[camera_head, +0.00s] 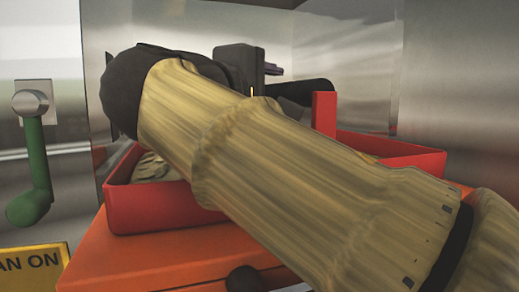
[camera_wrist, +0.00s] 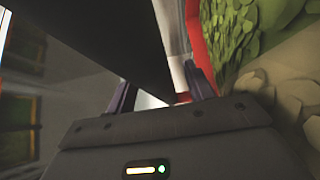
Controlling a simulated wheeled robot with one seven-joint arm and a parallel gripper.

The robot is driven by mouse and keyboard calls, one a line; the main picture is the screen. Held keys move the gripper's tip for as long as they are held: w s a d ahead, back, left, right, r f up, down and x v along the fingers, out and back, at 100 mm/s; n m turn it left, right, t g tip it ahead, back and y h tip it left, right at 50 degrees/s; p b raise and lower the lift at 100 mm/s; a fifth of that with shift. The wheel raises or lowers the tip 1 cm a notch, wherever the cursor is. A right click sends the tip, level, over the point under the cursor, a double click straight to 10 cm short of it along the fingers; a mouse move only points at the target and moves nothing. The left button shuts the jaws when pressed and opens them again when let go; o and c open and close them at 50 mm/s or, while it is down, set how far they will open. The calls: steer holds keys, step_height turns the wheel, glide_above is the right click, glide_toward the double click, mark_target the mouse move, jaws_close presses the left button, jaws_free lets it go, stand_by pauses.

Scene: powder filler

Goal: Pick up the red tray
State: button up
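The red tray (camera_head: 145,222) sits on an orange surface in the head view. It has a raised red upright (camera_head: 323,113) and holds beige pieces. My sleeved arm crosses in front and hides much of its middle. My gripper (camera_head: 273,70) is above the far side of the tray. In the wrist view my gripper (camera_wrist: 158,85) has its two purple fingers apart, so it looks open. A red tray wall (camera_wrist: 201,45) runs beside the right finger, with green leafy and beige pieces beyond it. I cannot tell whether the finger touches the wall.
The orange surface (camera_head: 150,262) under the tray has a dark round knob (camera_head: 245,279) at its front. A green handle (camera_head: 36,170) hangs on the metal wall at left, above a yellow sign (camera_head: 35,268). Metal walls close in behind and at right. A dark slab (camera_wrist: 95,35) crosses the wrist view.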

jaws_close()
steer(key=shift+f, duration=0.1)
stand_by(1.1)
